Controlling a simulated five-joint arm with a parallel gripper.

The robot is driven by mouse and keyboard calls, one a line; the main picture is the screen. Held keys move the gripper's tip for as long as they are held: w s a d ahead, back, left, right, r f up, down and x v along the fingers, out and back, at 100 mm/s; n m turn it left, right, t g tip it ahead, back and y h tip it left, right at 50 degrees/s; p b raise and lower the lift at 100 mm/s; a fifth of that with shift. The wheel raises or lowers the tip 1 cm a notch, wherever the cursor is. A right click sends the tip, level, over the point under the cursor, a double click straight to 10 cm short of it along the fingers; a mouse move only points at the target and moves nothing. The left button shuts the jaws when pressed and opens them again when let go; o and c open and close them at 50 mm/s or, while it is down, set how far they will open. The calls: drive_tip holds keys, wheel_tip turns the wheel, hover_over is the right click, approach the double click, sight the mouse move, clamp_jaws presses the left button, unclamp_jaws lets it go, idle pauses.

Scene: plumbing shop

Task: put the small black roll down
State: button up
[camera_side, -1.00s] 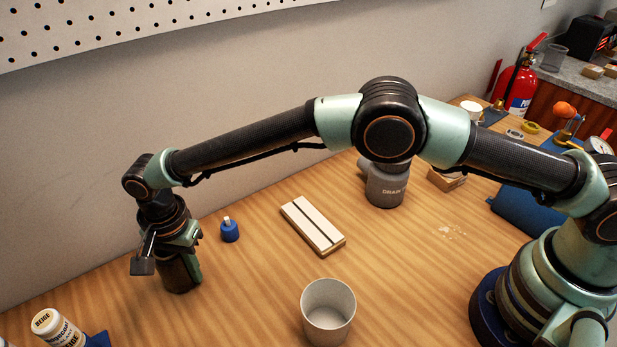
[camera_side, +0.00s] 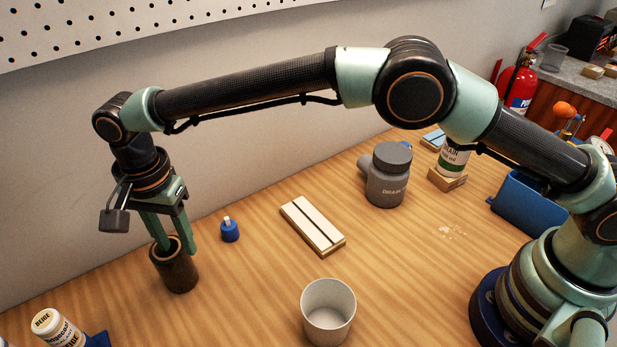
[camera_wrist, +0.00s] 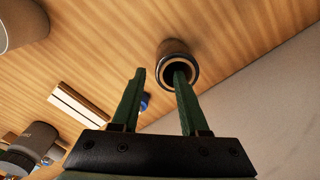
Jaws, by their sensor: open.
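The small black roll (camera_side: 178,274), a dark hollow cylinder that looks brownish here, stands upright on the wooden table at the left in the side view. In the wrist view the roll (camera_wrist: 171,47) shows its round open end just beyond the fingertips. My gripper (camera_side: 178,249) is open and points down at the top of the roll. Its fingers (camera_wrist: 160,74) are spread and hold nothing; one overlaps the roll's opening in the wrist view. I cannot tell whether a fingertip still touches the rim.
A blue-based knob (camera_side: 230,231) stands right of the roll. A beige-capped container (camera_side: 55,327) is at the front left. Bare table lies between the roll and the cup.

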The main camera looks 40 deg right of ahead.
wheel_tip(320, 180, up, 3)
drive_tip(key=shift+r, duration=0.1)
drive_tip(key=shift+w+d+r, duration=0.1)
drive_tip(key=shift+d+r, duration=0.05)
drive_tip(key=shift+r, duration=0.2)
drive_tip(key=w+d+r+n+t+y, duration=0.1)
drive_tip(key=d+r+n, duration=0.1)
drive_tip(key=d+r, duration=0.7)
drive_tip(key=d+r+n+t, duration=0.2)
drive_tip(key=d+r, duration=0.3)
drive_tip(key=d, duration=0.9)
drive_tip(key=s+d+f+n+t, duration=0.1)
drive_tip(key=s+d+n, duration=0.1)
drive_tip(key=s+d, duration=0.4)
drive_tip(key=s+d+f+n+t+h, duration=0.1)
drive_tip(key=s+d+n, duration=0.2)
drive_tip(key=s+d, duration=0.4)
drive_tip(key=d, duration=0.4)
drive_tip(key=shift+s+f+t, duration=0.2)
drive_tip(key=shift+f+t, duration=0.1)
drive_tip(key=shift+f, duration=0.05)
